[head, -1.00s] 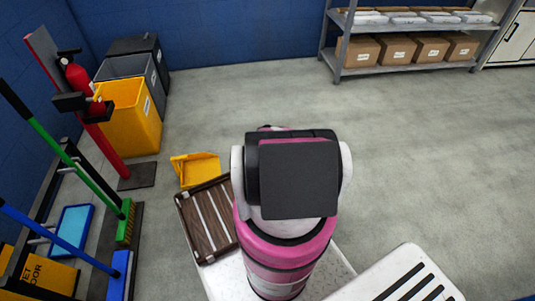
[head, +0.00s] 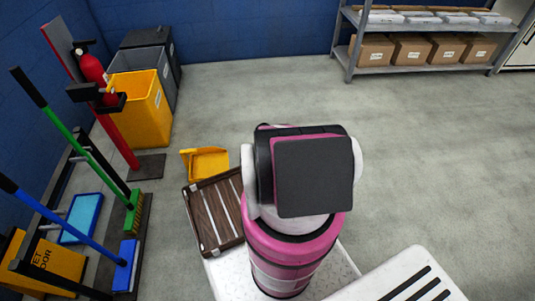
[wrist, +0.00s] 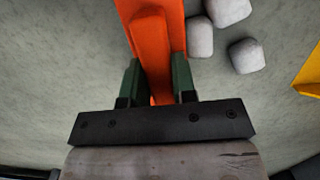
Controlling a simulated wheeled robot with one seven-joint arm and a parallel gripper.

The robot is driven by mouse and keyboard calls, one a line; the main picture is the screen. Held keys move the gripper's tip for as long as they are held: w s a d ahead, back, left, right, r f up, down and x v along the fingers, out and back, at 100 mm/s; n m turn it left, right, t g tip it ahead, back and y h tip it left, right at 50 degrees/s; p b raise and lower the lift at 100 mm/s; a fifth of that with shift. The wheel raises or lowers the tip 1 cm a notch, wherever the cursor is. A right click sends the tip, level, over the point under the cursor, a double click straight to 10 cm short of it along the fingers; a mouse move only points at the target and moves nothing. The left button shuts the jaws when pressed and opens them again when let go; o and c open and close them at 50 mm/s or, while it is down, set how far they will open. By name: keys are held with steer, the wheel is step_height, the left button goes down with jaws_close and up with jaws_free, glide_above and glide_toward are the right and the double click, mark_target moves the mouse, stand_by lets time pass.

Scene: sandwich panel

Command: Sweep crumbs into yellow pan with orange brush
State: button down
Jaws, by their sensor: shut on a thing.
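In the wrist view my gripper (wrist: 157,85) is shut on the orange brush (wrist: 152,45), with its green fingers on either side of the handle. The brush reaches up out of the top of the picture, so its far end is cut off. Several pale grey crumbs (wrist: 242,55) lie on the floor just right of the brush, apart from it. The yellow pan (wrist: 309,75) shows at the right edge, beyond the crumbs. In the head view the yellow pan (head: 206,162) lies on the floor left of my arm. My gripper, the brush and the crumbs are hidden there.
A yellow bin (head: 142,108), a fire extinguisher (head: 90,68) and a rack with a green broom (head: 134,213) and a blue broom (head: 124,265) stand at left. Open floor (head: 430,140) lies at right.

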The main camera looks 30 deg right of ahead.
steer(key=shift+w+a, duration=0.85)
steer(key=shift+a, duration=2.15)
steer(key=shift+w+a, duration=0.9)
steer(key=shift+a, duration=2.05)
steer(key=shift+w+a, duration=0.85)
steer(key=shift+a, duration=2.15)
steer(key=shift+w+a+r, duration=0.15)
steer(key=shift+w+a, duration=0.2)
steer(key=shift+a, duration=0.75)
steer(key=shift+w+a+r, duration=0.15)
steer(key=shift+w+a, duration=0.15)
steer(key=shift+a, duration=0.85)
steer(key=shift+w+a+r, duration=0.15)
steer(key=shift+w+a, duration=0.2)
steer(key=shift+a, duration=0.75)
steer(key=shift+w+a, duration=0.2)
steer(key=shift+a, duration=0.45)
steer(key=shift+w+a, duration=0.2)
steer(key=shift+a, duration=0.4)
steer(key=shift+a+r, duration=0.1)
steer(key=shift+a, duration=0.05)
steer(key=s+d+r, duration=0.1)
steer(key=d+r, duration=0.5)
steer(key=r, duration=0.2)
steer(key=shift+s, duration=0.4)
steer(key=shift+d+r, duration=0.1)
